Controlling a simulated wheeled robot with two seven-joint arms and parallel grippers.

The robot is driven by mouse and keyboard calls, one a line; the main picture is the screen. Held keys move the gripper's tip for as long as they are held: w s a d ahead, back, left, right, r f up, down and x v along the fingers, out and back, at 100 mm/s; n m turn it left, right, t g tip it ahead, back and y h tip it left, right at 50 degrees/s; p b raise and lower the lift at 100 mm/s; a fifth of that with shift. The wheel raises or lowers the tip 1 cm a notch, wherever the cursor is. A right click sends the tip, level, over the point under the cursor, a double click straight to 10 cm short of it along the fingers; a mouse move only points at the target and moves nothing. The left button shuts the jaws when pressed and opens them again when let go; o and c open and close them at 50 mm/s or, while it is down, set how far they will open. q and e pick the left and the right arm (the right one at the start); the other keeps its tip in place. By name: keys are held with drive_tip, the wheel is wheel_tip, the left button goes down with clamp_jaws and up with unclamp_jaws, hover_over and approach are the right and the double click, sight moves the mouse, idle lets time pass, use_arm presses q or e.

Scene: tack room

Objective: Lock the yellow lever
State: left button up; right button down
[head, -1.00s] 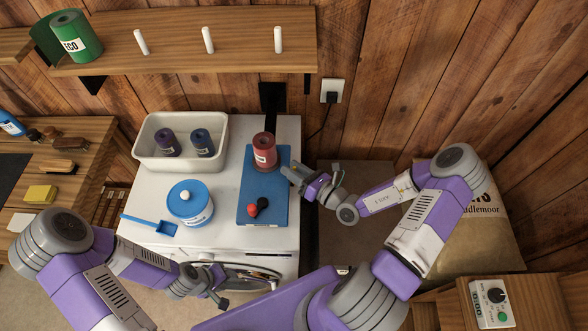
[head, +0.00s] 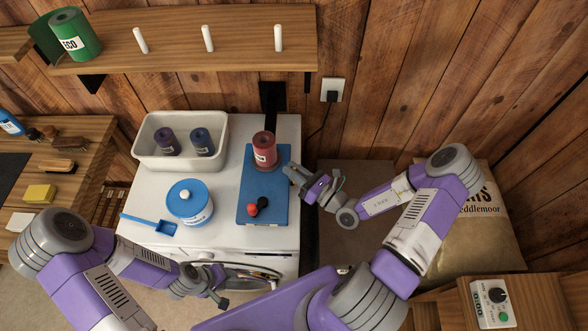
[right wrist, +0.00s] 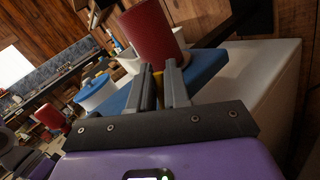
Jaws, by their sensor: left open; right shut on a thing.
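A small yellow lever (right wrist: 158,78) shows between my right fingers in the right wrist view, by the edge of a blue board (head: 275,200). Most of it is hidden by the fingers, and I cannot make it out in the head view. My right gripper (head: 291,174) is shut on it at the board's right side. In the right wrist view the fingers (right wrist: 168,80) point at the board, just below a red can (right wrist: 152,32). The red can (head: 264,150) stands upright on the board. My left gripper (head: 220,287) is open and empty, low in front of the white appliance.
The white appliance (head: 230,232) carries a white bin (head: 144,155) with two dark rolls, a blue tub (head: 187,207) and a blue scoop (head: 160,226). A red-and-black knobbed item (head: 255,208) lies on the board. A sack (head: 485,235) stands at right.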

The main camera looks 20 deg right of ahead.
drive_tip(key=n, duration=0.1)
drive_tip(key=s+n+t+y+b, duration=0.1)
drive_tip(key=n, duration=0.1)
drive_tip(key=n+y, duration=0.1)
drive_tip(key=shift+s+a+n+b, duration=0.3)
drive_tip(key=shift+s+a, duration=0.05)
drive_tip(key=shift+a, duration=0.05)
drive_tip(key=n+y, duration=0.2)
drive_tip(key=s+n+y+b, duration=0.1)
drive_tip(key=n+y, duration=0.1)
drive_tip(key=n, duration=0.1)
drive_tip(key=s+a+n+y+b, duration=0.1)
drive_tip(key=n, duration=0.1)
drive_tip(key=shift+f+n+y, duration=0.2)
drive_tip(key=shift+n+y, duration=0.2)
drive_tip(key=shift+g, duration=0.3)
drive_tip(key=c, duration=1.2)
unclamp_jaws()
drive_tip(key=shift+s, duration=0.1)
drive_tip(key=shift+r, duration=0.1)
